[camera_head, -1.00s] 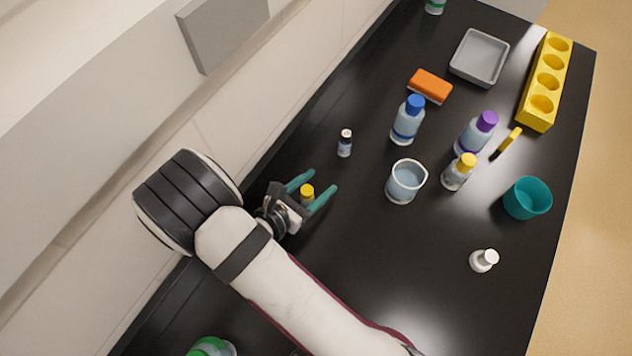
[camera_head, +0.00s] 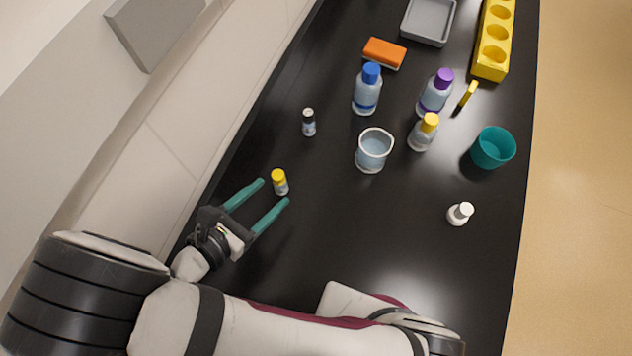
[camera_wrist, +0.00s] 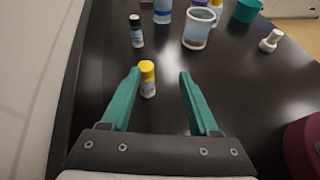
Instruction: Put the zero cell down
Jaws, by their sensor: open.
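A small vial with a yellow cap (camera_head: 280,182) stands upright on the black bench; I take it to be the zero cell, though its label is too small to read. It also shows in the wrist view (camera_wrist: 148,80), between the teal fingers and nearer the left one. My gripper (camera_head: 274,191) is open and empty, with its fingertips close to the vial.
An orange block (camera_head: 384,53), grey tray (camera_head: 428,22) and yellow rack (camera_head: 494,42) lie farther off. The wall borders the left.

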